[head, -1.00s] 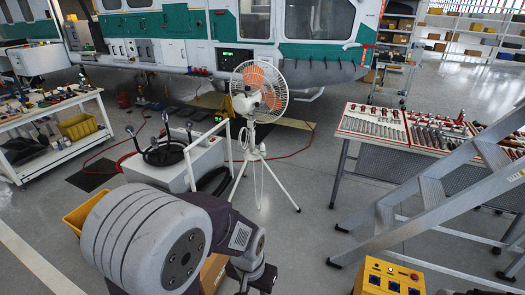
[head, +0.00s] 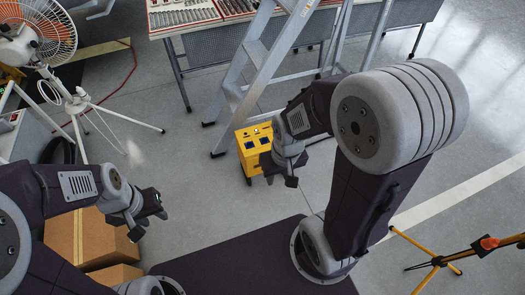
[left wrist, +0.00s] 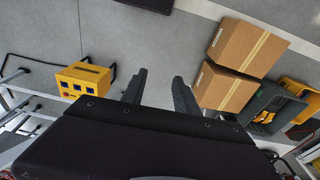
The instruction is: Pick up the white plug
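I cannot make out the white plug in either view now. A white cord (head: 48,92) hangs in a loop at the stand of the white fan (head: 35,32), at the upper left of the head view; its end is not clear. My left gripper (head: 150,218) is at the lower left, beside the cardboard boxes. In the left wrist view its two fingers (left wrist: 159,80) are apart with only floor between them. My right gripper (head: 280,170) hangs in front of the yellow box; its fingers are too small and dark to judge.
The yellow box (head: 246,150) with dark sockets stands on the floor beside the metal ladder (head: 252,65). Cardboard boxes (head: 88,240) are at the lower left. A tool table (head: 228,38) stands behind. A yellow tripod (head: 436,262) is at the lower right.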

